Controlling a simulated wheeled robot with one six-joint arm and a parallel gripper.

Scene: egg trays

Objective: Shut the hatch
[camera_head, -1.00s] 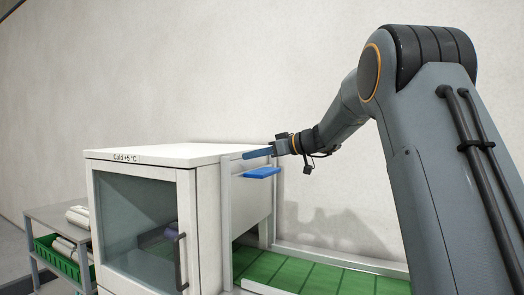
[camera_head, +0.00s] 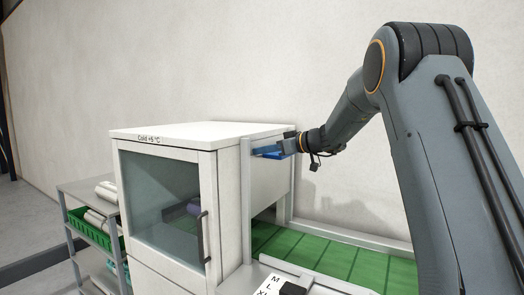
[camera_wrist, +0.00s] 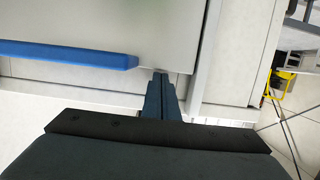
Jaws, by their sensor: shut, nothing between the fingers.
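The hatch (camera_head: 270,185) is a pale panel on the right side of the white cold cabinet (camera_head: 170,132). An opening shows below it, over the green surface. A blue handle bar (camera_head: 274,156) sticks out near the top of the panel.
The cabinet's glass front door (camera_head: 160,205) has a dark handle and looks shut. A green belt or tray surface (camera_head: 320,250) runs beside the cabinet. A grey rack (camera_head: 75,187) with a green crate (camera_head: 85,230) stands left. A wall is behind.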

